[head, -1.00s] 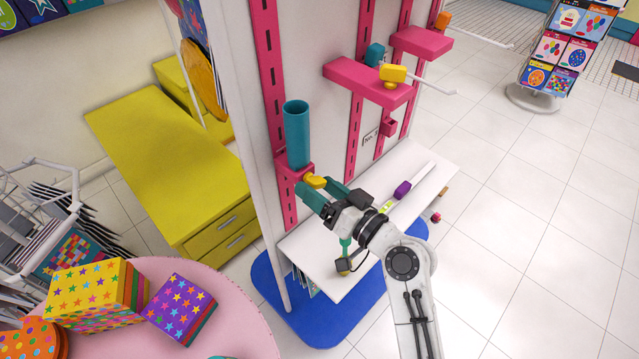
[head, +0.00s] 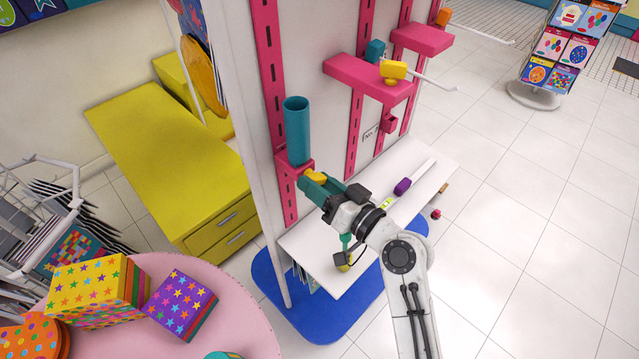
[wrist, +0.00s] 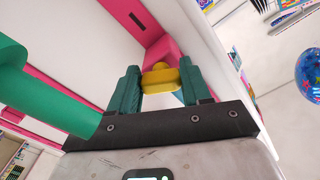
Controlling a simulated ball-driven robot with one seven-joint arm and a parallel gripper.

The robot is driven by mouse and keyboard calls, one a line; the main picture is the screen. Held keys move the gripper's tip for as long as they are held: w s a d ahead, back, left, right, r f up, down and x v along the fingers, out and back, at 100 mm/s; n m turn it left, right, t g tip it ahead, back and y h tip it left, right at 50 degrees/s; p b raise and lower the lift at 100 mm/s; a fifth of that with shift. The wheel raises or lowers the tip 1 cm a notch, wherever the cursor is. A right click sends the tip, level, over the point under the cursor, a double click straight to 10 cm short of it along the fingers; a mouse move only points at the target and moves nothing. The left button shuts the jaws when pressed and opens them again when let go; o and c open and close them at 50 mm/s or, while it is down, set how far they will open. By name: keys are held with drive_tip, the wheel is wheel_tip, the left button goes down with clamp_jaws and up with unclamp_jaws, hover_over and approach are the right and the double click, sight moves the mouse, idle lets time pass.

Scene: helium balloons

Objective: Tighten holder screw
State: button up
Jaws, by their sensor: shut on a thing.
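The pink holder (head: 291,176) is fixed to the pink slotted strip on the white panel and carries an upright teal tube (head: 297,132). A yellow screw knob (head: 317,175) sticks out from the holder's front. My gripper (head: 311,182) is at the knob, its teal fingers shut on it. In the wrist view the yellow knob (wrist: 160,76) sits between the two teal fingers, with the pink holder (wrist: 163,50) right behind it. The green tube also crosses the left of that view. The screw's thread is hidden.
A pink shelf (head: 372,80) with a yellow clamp (head: 393,70) is up to the right. Below is a white shelf (head: 330,240) with a purple piece (head: 402,187). A yellow cabinet (head: 160,150) stands left, a pink round table (head: 235,310) lower left.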

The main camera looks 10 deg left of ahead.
drive_tip(key=shift+m, duration=0.8)
drive_tip(key=o, duration=1)
drive_tip(key=shift+o, duration=0.2)
drive_tip(key=shift+s, duration=0.1)
drive_tip(key=b+v, duration=0.2)
drive_tip(key=v, duration=0.8)
drive_tip(key=shift+s+d+b, duration=0.25)
drive_tip(key=shift+d+b, duration=0.05)
drive_tip(key=shift+b, duration=0.05)
